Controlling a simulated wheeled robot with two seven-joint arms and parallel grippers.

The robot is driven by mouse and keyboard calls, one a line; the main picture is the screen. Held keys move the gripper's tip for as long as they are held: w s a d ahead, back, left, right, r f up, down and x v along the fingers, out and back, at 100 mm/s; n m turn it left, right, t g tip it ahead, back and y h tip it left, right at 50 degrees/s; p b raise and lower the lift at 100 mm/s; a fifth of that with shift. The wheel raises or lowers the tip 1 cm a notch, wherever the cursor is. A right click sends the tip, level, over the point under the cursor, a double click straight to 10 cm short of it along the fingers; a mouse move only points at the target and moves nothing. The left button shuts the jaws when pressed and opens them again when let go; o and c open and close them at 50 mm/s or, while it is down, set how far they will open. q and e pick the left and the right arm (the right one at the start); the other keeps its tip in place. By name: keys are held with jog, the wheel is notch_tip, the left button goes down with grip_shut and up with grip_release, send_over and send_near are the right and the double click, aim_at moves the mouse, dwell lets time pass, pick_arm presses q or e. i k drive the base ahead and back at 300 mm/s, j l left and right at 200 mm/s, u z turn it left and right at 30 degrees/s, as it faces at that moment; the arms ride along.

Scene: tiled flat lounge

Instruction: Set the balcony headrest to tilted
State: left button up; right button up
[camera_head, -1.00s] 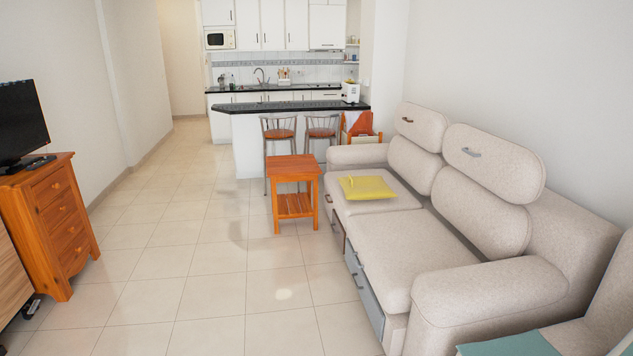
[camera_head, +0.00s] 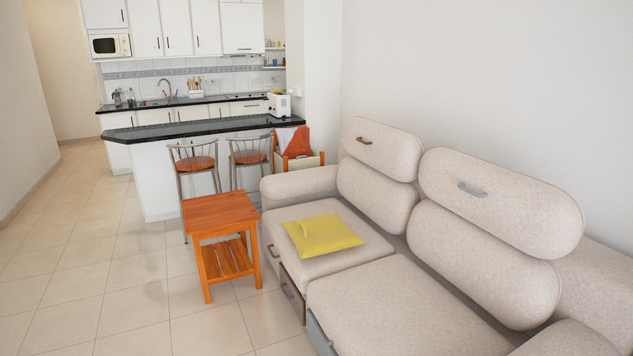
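A beige two-seat sofa (camera_head: 405,308) stands along the right wall and has two padded headrests. The far headrest (camera_head: 385,150), on the kitchen side, has a brown handle (camera_head: 364,141). The near headrest (camera_head: 520,205), farther from the kitchen, has a grey handle (camera_head: 472,189). Both rest on top of the back cushions; their exact tilt is hard to judge. No label shows which one is the balcony headrest. Neither of my grippers is in view.
A wooden side table (camera_head: 222,212) stands by the sofa's far front corner. A yellow cushion (camera_head: 322,234) lies on the far seat. Drawers (camera_head: 291,294) show under the seats. Two stools (camera_head: 195,163) stand at the kitchen counter (camera_head: 200,128). Tiled floor at left (camera_head: 70,270) is clear.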

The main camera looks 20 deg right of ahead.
aim_at(539, 219)
jog(key=i, duration=2.15)
jog(key=i+z, duration=0.3)
jog(key=z, duration=0.15)
jog(key=i+j+z, duration=0.15)
jog(key=i+z, duration=0.15)
jog(key=z, duration=0.15)
jog(key=i+j+z, duration=0.25)
jog(key=z, duration=0.2)
